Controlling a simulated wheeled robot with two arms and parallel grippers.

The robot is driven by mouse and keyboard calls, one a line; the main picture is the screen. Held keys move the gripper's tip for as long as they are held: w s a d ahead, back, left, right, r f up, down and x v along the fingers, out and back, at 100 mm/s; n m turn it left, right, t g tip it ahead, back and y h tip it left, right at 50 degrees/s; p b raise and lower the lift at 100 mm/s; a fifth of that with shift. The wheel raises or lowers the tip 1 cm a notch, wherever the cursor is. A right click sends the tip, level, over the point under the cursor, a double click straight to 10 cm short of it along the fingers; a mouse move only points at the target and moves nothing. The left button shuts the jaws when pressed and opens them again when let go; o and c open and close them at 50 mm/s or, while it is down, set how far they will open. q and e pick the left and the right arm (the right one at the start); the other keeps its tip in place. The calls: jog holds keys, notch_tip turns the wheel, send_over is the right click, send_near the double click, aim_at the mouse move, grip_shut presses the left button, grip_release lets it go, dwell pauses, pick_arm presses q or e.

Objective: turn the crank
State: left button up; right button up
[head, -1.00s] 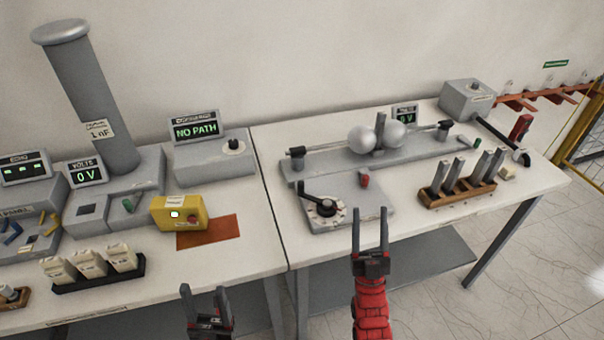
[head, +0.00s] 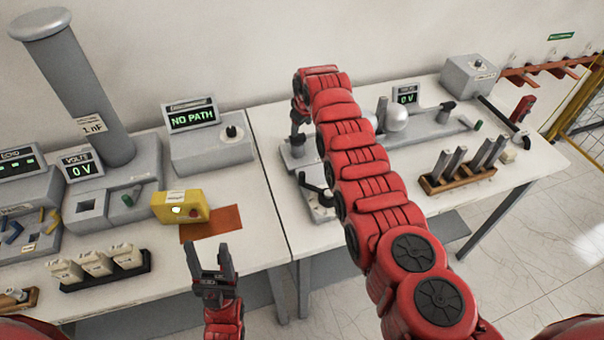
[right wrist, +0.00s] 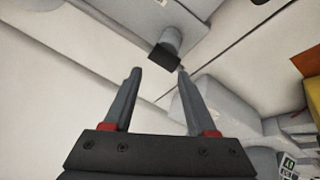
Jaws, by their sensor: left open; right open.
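The crank (head: 302,179) is on a grey base on the right-hand table. Its black handle points up and left, and my right arm hides part of the crank and base. My right gripper (head: 297,143) points down near the left end of the sphere apparatus, above and behind the crank handle. In the right wrist view my right gripper (right wrist: 158,75) is open, with nothing between its fingers. A grey post with a dark block (right wrist: 165,57) lies beyond the fingertips; I cannot tell which part it is.
The sphere apparatus (head: 396,118) stands behind the crank, partly hidden by my arm. A wooden rack (head: 455,180) of rods stands to the right. A yellow box (head: 180,206), an orange mat (head: 222,221) and the NO PATH unit (head: 212,150) are on the left table.

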jog(key=s+r+n+g+h, duration=0.1)
jog(key=s+r+n+g, duration=0.1)
jog(key=s+r+g, duration=0.55)
jog(key=t+b, duration=0.3)
jog(key=b, duration=0.5)
send_over(303, 173)
jog(key=shift+g, duration=0.25)
jog(key=f, duration=0.8)
jog(key=shift+a+f, duration=0.25)
jog(key=shift+f, duration=0.1)
jog(key=f+p, duration=0.1)
jog(key=f, duration=0.2)
jog(key=f+p, duration=0.2)
jog(key=f, duration=0.2)
jog(key=shift+d, duration=0.2)
jog(key=shift+a+f, duration=0.1)
jog(key=shift+f, duration=0.4)
grip_shut()
